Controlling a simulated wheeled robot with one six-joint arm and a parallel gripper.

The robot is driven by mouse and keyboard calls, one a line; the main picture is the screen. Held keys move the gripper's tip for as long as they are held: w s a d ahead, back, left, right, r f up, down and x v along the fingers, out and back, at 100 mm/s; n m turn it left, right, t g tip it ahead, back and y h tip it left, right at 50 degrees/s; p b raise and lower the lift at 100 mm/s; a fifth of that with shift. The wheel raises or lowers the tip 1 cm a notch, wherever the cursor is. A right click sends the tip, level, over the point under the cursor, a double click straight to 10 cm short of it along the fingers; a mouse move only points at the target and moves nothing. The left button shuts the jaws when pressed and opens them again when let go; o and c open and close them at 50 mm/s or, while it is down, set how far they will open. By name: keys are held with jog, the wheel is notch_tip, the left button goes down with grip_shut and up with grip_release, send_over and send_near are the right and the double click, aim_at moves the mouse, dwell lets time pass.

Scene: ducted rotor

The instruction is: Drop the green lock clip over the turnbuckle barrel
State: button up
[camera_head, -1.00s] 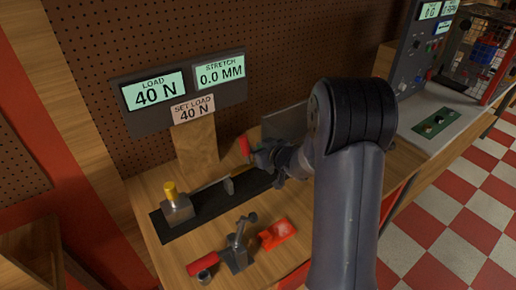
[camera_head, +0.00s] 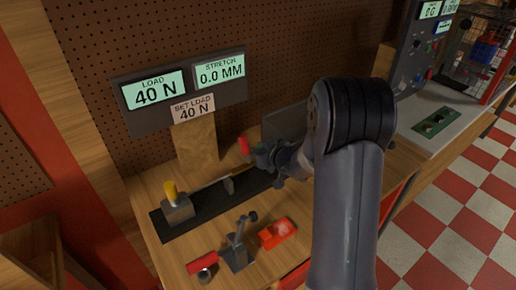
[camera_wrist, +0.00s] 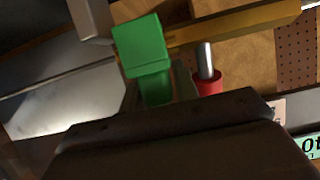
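The green lock clip (camera_wrist: 140,48) is in the wrist view, at the end of my gripper (camera_wrist: 157,84). Grey finger surfaces flank its lower part, so the gripper looks shut on it. The clip overlaps a gold-coloured bar (camera_wrist: 235,27), which may be the turnbuckle barrel. I cannot tell whether they touch. In the head view my gripper (camera_head: 266,157) is over the far right part of the black base strip (camera_head: 223,202). The clip is hidden there, and the barrel cannot be clearly made out.
A metal block with a yellow knob (camera_head: 171,191) stands at the strip's left end. A red-handled clamp (camera_head: 237,256) and a red tray (camera_head: 277,233) lie in front. A red post (camera_head: 244,146) is close left of my gripper. The load display (camera_head: 154,91) reads 40 N.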

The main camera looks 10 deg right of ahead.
jog(key=o, duration=0.4)
jog(key=shift+c, duration=0.2)
jog(key=shift+s, duration=0.1)
jog(key=v, duration=1)
jog(key=shift+s+d, duration=0.2)
jog(key=shift+d, duration=0.15)
jog(key=shift+r, duration=0.1)
jog(key=x, duration=0.5)
jog(key=shift+w+a, duration=0.2)
jog(key=shift+w, duration=0.05)
